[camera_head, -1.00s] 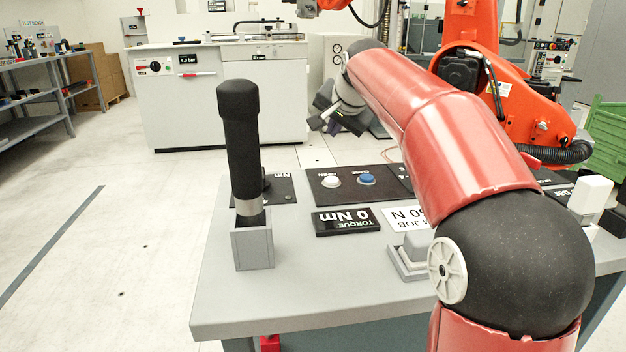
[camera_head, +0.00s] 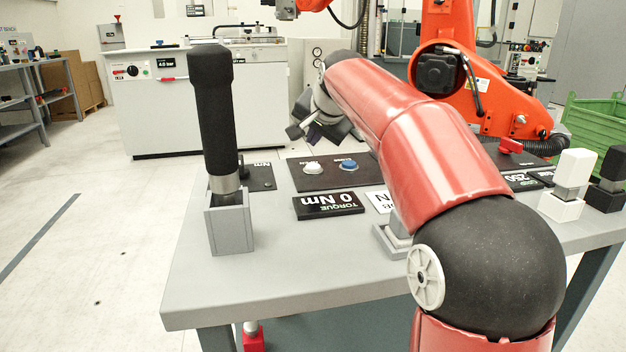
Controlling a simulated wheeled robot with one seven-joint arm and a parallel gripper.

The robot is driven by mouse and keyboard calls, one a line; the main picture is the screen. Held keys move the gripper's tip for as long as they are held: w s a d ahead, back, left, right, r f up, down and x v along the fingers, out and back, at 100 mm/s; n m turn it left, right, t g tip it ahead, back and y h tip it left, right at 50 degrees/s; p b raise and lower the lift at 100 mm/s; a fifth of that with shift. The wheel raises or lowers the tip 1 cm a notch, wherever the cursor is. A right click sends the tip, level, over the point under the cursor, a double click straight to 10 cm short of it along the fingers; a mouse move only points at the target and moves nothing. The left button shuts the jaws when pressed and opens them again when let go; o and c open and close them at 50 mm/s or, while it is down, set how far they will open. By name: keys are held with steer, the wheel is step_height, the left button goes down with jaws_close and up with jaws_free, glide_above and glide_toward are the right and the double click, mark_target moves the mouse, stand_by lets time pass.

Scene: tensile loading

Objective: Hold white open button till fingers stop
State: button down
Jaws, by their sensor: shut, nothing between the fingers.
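The white button (camera_head: 312,168), labelled open, sits on a dark panel (camera_head: 312,184) at the back of the grey table. A blue button (camera_head: 348,165) sits just to its right on the same panel. My gripper (camera_head: 303,133) is above and behind the white button, apart from it, with dark fingers pointing down and left. It appears shut and empty. My red arm reaches over the table from the lower right and hides part of the panel's right side.
A black-handled tool (camera_head: 214,110) stands upright in a grey holder (camera_head: 231,232) at the table's left. White (camera_head: 572,170) and black blocks stand at the right. An orange robot (camera_head: 450,70) is behind.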

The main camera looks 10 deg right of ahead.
mark_target(314, 168)
steer(key=shift+f+b, duration=0.6)
steer(key=shift+f, duration=0.95)
steer(key=shift+f, duration=0.1)
stand_by(0.7)
steer(key=shift+f, duration=0.3)
steer(key=shift+f+b, duration=0.55)
steer(key=shift+b, duration=0.05)
stand_by(1.8)
steer(key=shift+r, duration=0.1)
stand_by(0.6)
steer(key=shift+r+p, duration=0.9)
steer(key=shift+p, duration=0.05)
step_height(314, 168, up, 5)
steer(key=p, duration=0.5)
